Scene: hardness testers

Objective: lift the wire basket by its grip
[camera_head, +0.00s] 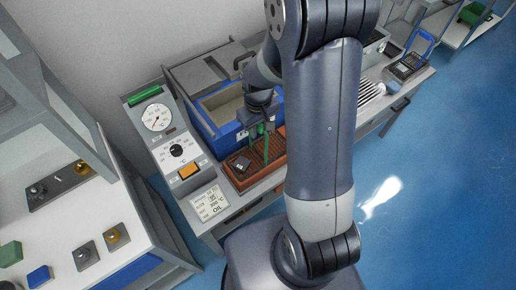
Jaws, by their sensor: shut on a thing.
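The wire basket (242,164) is small and dark in the head view, sitting low in or over a reddish-brown tray (242,184). Its green upright grip (266,146) rises at the basket's right side. My gripper (257,128) points down at the top of the grip and is shut on it. The fingertips are small and partly hidden by my wrist. My arm covers the right end of the tray. I cannot tell whether the basket touches the tray floor.
A blue-sided bath (207,126) stands directly behind the tray. A control panel (174,148) with a dial and orange switch is at left. A dark basket with a blue handle (423,41) stands far right. A white bench (62,222) is front left; blue floor is clear at right.

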